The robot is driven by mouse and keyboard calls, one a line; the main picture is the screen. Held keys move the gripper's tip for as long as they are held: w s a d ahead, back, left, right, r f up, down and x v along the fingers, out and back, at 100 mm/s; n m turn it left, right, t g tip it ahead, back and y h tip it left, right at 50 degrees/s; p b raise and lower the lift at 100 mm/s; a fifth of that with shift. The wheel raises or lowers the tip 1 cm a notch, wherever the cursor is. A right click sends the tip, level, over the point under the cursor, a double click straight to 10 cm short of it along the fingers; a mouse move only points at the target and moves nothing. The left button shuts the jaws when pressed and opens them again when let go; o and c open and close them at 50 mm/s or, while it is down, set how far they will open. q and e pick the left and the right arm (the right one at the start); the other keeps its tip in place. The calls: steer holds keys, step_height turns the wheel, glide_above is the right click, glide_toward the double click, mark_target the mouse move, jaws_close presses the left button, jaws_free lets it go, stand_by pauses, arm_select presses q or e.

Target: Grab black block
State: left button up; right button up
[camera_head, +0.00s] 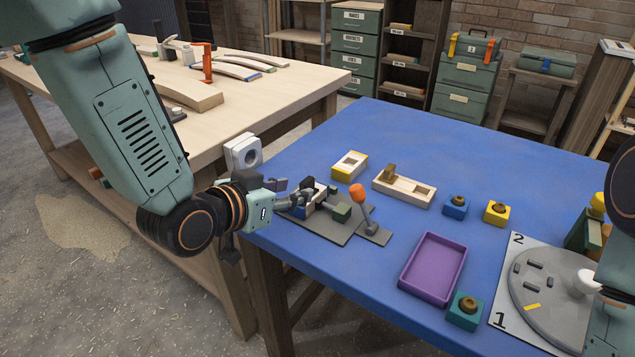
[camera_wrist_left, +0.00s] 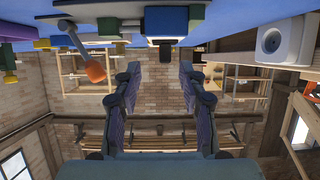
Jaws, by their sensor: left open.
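In the left wrist view, which shows the table along the top, a small black block (camera_wrist_left: 166,54) sticks out below a blue block (camera_wrist_left: 172,19). My left gripper (camera_wrist_left: 158,88) is open there, its two fingers apart with nothing between them. The black block is above the gap in the picture, apart from the fingers. In the head view my left gripper (camera_head: 297,197) is at the table's left edge, beside a white-and-blue fixture (camera_head: 311,206) on a grey plate (camera_head: 335,228). The gripper partly hides this fixture, and I cannot clearly tell the black block there.
An orange-tipped lever (camera_head: 358,193) and a dark green block (camera_head: 341,213) stand close to the left gripper. A purple tray (camera_head: 434,266), a wooden box (camera_head: 404,189) and a grey disc (camera_head: 545,300) lie farther right. A white device (camera_head: 243,152) sits on the wooden bench's edge.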

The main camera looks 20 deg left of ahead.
mark_target(303, 185)
arm_select(q)
steer(key=shift+d+r, duration=0.1)
steer(key=shift+r, duration=0.3)
steer(key=shift+w+a, duration=0.1)
steer(key=shift+a, duration=0.15)
steer(key=b+x, duration=0.1)
steer(key=x, duration=0.4)
steer(key=shift+f+b, duration=0.2)
steer(key=shift+b, duration=0.2)
steer(key=shift+w+f, duration=0.2)
steer(key=shift+w, duration=0.35)
steer(key=shift+w+d+f, duration=0.1)
steer(key=shift+w+d, duration=0.15)
steer(key=shift+w, duration=0.2)
steer(key=shift+s+a, duration=0.15)
steer(key=shift+s, duration=0.05)
steer(key=c, duration=0.4)
steer(key=shift+w, duration=0.1)
jaws_close()
